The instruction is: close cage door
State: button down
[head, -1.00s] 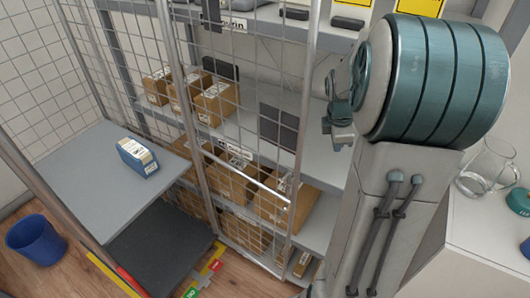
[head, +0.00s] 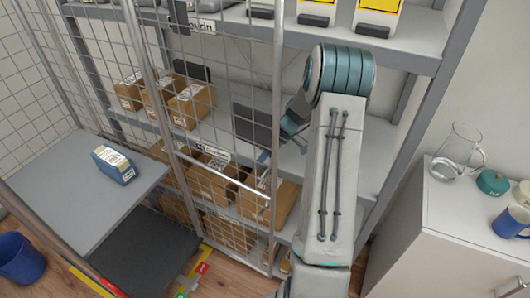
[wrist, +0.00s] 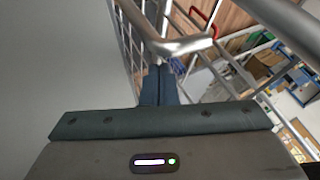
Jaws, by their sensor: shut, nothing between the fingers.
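The cage door (head: 215,118) is a wire-mesh panel in a metal tube frame. In the head view it stands swung out to the right of the cage, in front of the shelving, leaving the cage's front open. A bar (head: 222,172) crosses it and ends near its free right edge. My gripper (head: 263,160) is at that free edge, partly hidden by the frame tube and my arm. In the wrist view my gripper (wrist: 160,85) is shut and empty, with its fingertips close to a metal tube (wrist: 170,43) of the door; contact cannot be told.
The cage shelf (head: 70,175) holds a blue-and-white box (head: 114,166). Shelving with several cartons (head: 190,105) stands behind the door. A blue bin (head: 20,258) is at the lower left. A cabinet (head: 455,235) with a glass jug (head: 458,152) and blue mug (head: 512,222) is at right.

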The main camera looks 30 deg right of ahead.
aim_at(243, 183)
jog(key=x, duration=0.4)
jog(key=shift+a+f+p, duration=0.2)
jog(key=shift+f+p, duration=0.05)
jog(key=shift+p, duration=0.15)
